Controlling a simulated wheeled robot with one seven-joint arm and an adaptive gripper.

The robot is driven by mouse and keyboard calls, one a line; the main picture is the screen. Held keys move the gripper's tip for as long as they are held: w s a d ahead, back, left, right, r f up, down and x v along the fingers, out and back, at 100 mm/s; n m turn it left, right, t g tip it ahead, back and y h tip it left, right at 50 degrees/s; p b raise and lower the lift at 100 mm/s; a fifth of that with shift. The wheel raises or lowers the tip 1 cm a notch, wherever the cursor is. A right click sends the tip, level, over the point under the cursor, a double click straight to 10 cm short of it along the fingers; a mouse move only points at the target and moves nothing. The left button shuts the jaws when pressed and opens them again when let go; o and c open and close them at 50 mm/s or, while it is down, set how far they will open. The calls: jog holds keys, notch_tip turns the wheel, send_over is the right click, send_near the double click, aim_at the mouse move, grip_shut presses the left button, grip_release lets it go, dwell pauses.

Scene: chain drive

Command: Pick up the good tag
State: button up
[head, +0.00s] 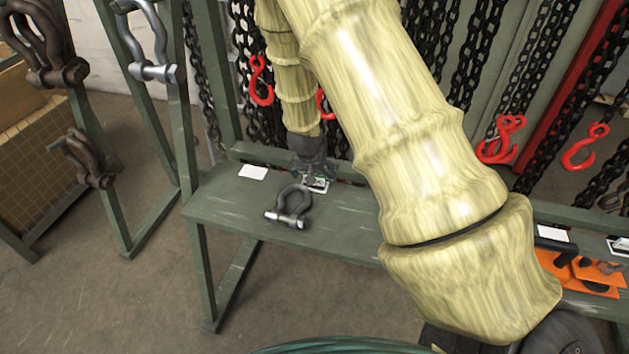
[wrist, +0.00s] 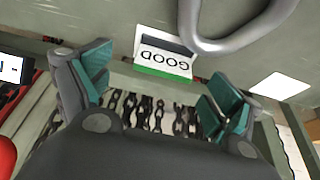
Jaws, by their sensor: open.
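The good tag (wrist: 165,57) is a small white tag with the word GOOD, upside down in the wrist view, and a green band along one edge. It is on the green bench (head: 330,235), and in the head view the tag (head: 317,185) shows partly beneath my gripper (head: 313,170). In the wrist view my gripper (wrist: 152,88) is open, with its teal-padded fingers apart on either side of the tag and nothing between them. I cannot tell the exact height of the fingertips above the bench.
A grey shackle (head: 291,207) lies on the bench close to the tag; its bow (wrist: 225,45) curves beside it. A blank white card (head: 253,172) lies to the left. Black chains (head: 470,60) with red hooks (head: 500,140) hang behind. Orange items (head: 585,270) sit at right.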

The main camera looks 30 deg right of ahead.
aim_at(320, 184)
jog(key=shift+w+p+x, duration=0.2)
jog(key=shift+p+x, duration=0.3)
jog(key=shift+x, duration=1.8)
jog(key=shift+a, duration=0.15)
jog(key=shift+c, duration=0.4)
jog(key=c, duration=1)
